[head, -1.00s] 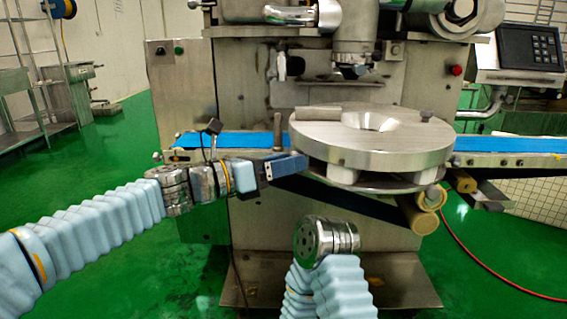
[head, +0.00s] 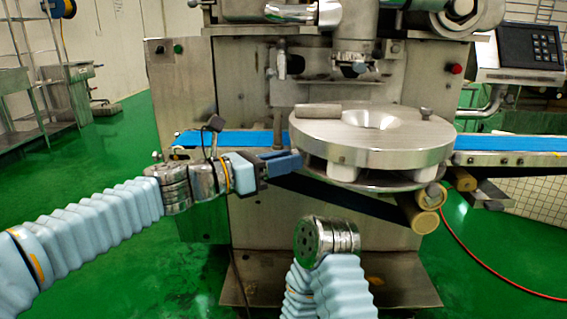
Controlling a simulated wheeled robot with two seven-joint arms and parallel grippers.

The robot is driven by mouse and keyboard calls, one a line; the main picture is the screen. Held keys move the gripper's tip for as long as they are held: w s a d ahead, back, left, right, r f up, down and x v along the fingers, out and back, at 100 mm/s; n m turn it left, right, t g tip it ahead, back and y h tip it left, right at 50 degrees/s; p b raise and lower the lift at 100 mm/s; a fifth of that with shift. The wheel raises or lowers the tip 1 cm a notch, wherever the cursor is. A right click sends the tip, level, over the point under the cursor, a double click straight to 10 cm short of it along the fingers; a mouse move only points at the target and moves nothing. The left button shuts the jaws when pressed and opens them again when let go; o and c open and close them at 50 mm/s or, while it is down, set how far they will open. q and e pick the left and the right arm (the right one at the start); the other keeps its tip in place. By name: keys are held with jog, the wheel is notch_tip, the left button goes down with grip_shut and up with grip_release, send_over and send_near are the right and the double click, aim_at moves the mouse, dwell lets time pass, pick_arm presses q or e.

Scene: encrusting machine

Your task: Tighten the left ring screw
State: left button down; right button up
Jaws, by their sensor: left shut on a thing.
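The round steel ring (head: 345,157) sits at the machine's front, with a hole in its top. My left gripper (head: 290,161) reaches in from the left, with its blue fingers at the ring's left edge. It is shut on the left ring screw, which the fingers hide. My right gripper is out of view; only a part of my right arm shows at the lower middle.
A blue conveyor belt (head: 250,141) runs behind the ring, to both sides. A nozzle (head: 355,65) hangs above the ring. Wooden-coloured rollers (head: 418,215) stick out below right. A red hose (head: 480,262) lies on the green floor, which is open at left.

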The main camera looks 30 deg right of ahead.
pick_arm(q)
jog(key=shift+w+r+m+b, duration=0.15)
jog(key=shift+m+b, duration=2.6)
jog(key=shift+m, duration=5.8)
jog(key=shift+s+r+m+b, duration=0.15)
jog(key=shift+m+b, duration=2.55)
jog(key=shift+m, duration=5.85)
jog(key=shift+w, duration=0.1)
jog(key=c, duration=0.9)
grip_release()
jog(key=shift+o, duration=0.2)
jog(key=shift+a, duration=0.1)
